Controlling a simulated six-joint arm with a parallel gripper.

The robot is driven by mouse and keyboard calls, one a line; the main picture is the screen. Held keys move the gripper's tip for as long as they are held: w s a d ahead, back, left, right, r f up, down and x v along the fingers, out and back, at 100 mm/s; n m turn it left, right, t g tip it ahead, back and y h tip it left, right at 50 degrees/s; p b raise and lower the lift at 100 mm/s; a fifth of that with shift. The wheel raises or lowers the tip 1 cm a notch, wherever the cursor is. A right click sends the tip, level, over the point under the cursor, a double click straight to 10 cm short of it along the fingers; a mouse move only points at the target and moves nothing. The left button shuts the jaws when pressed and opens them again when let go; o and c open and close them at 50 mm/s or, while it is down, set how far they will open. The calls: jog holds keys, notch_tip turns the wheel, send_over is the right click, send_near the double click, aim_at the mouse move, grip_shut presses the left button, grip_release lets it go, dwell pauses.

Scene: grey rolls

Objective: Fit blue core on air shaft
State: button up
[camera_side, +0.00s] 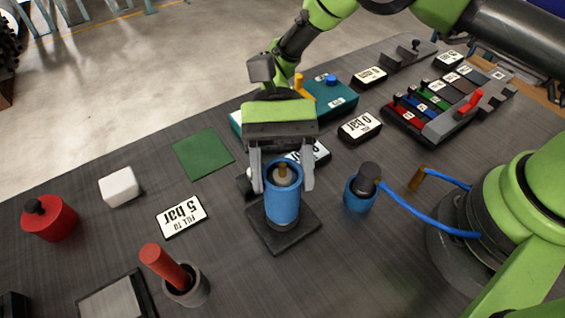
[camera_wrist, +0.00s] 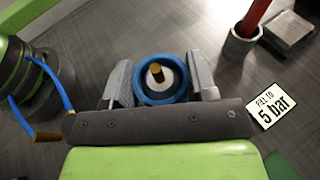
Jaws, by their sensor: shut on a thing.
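The blue core (camera_side: 282,203) is an upright blue tube standing over a dark square base plate (camera_side: 256,232). The air shaft (camera_side: 283,170), a pale post with a brass tip, shows inside the core's open top. In the wrist view the core is a blue ring (camera_wrist: 145,96) around the shaft (camera_wrist: 155,75). My gripper (camera_side: 283,185) points down with one finger on each side of the core, shut on it. The core's lower edge is close to the base; whether it rests on it I cannot tell.
A blue air fitting with a black cap (camera_side: 362,187) and hose stands to the right. A "5 bar" card (camera_side: 181,217), white block (camera_side: 120,187), red cylinder (camera_side: 49,218) and red rod in a grey cup (camera_side: 187,285) lie left. A green square (camera_side: 203,153) lies behind.

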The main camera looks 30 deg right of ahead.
jog(key=shift+f, duration=1.05)
jog(key=o, duration=1)
jog(key=v, duration=0.7)
jog(key=shift+w+d+r, duration=0.1)
jog(key=shift+w+d, duration=0.05)
jog(key=shift+w, duration=0.05)
